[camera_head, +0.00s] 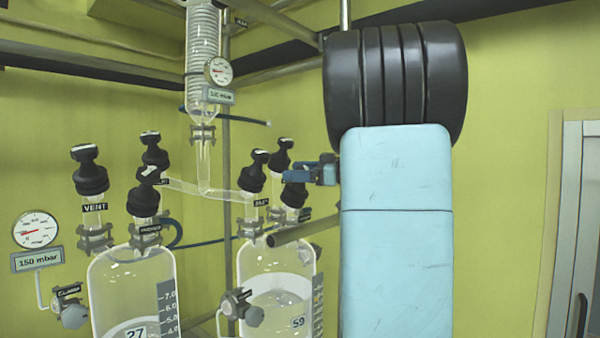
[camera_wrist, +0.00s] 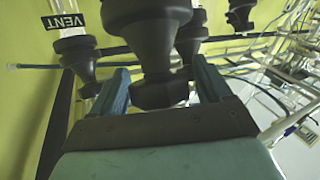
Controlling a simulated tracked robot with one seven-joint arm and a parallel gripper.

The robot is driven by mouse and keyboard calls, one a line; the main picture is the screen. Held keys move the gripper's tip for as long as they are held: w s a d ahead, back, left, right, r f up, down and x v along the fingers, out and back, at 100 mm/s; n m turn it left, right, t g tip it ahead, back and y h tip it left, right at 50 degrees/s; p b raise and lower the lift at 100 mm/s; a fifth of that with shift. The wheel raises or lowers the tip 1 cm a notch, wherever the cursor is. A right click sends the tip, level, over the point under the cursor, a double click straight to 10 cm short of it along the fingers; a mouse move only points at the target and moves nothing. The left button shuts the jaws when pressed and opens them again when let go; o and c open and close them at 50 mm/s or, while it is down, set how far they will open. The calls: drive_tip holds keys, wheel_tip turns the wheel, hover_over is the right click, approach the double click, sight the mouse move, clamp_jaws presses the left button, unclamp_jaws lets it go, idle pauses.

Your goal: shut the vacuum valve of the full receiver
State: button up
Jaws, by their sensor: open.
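Two glass receivers stand in the head view: the left one (camera_head: 105,285) is tagged 27, the right one (camera_head: 250,262) is tagged 59. The liquid in the right one stands higher. Black-knobbed valves top each: a right-hand valve (camera_head: 294,192) of the right receiver is closest to my gripper (camera_head: 318,170), which comes in from the right. In the wrist view my gripper (camera_wrist: 162,85) is open, with its blue fingers either side of a black valve knob (camera_wrist: 150,55). Contact cannot be told. The knob's own label is not readable.
Another valve, with an upside-down VENT label (camera_wrist: 66,22), stands beside the left finger in the wrist view. A glass column (camera_head: 203,50) and a dial gauge (camera_head: 218,71) hang above the receivers. A metal pipe (camera_head: 302,230) runs below my gripper. Thin frames and tubes (camera_wrist: 285,75) lie at right.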

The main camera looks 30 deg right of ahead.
drive_tip(key=shift+d, duration=0.1)
drive_tip(key=c, duration=1)
drive_tip(key=shift+o, duration=0.2)
drive_tip(key=shift+m+t+h, duration=0.5)
drive_tip(key=shift+m+t, duration=0.1)
drive_tip(key=shift+m, duration=0.1)
drive_tip(key=shift+w+r+m+t+h, duration=0.1)
drive_tip(key=shift+m+t+h, duration=0.8)
drive_tip(key=shift+m+h, duration=0.6)
drive_tip(key=m+h, duration=0.3)
drive_tip(key=m+t+h, duration=0.1)
drive_tip(key=m+h, duration=0.2)
drive_tip(key=d+m+t+h, duration=0.1)
drive_tip(key=m+h, duration=0.1)
drive_tip(key=m, duration=0.1)
drive_tip(key=shift+w+m+h, duration=0.1)
drive_tip(key=shift+m+h, duration=0.2)
drive_tip(key=shift+h, duration=0.1)
drive_tip(key=m+h, duration=0.1)
drive_tip(key=m, duration=0.1)
drive_tip(key=m+g+h, duration=0.1)
drive_tip(key=m+h, duration=0.1)
drive_tip(key=m+g+h, duration=0.1)
drive_tip(key=h, duration=0.1)
drive_tip(key=shift+d+m, duration=0.4)
drive_tip(key=shift+d+m+g+h, duration=0.1)
drive_tip(key=shift+m+g+h, duration=1)
drive_tip(key=shift+m+h, duration=0.15)
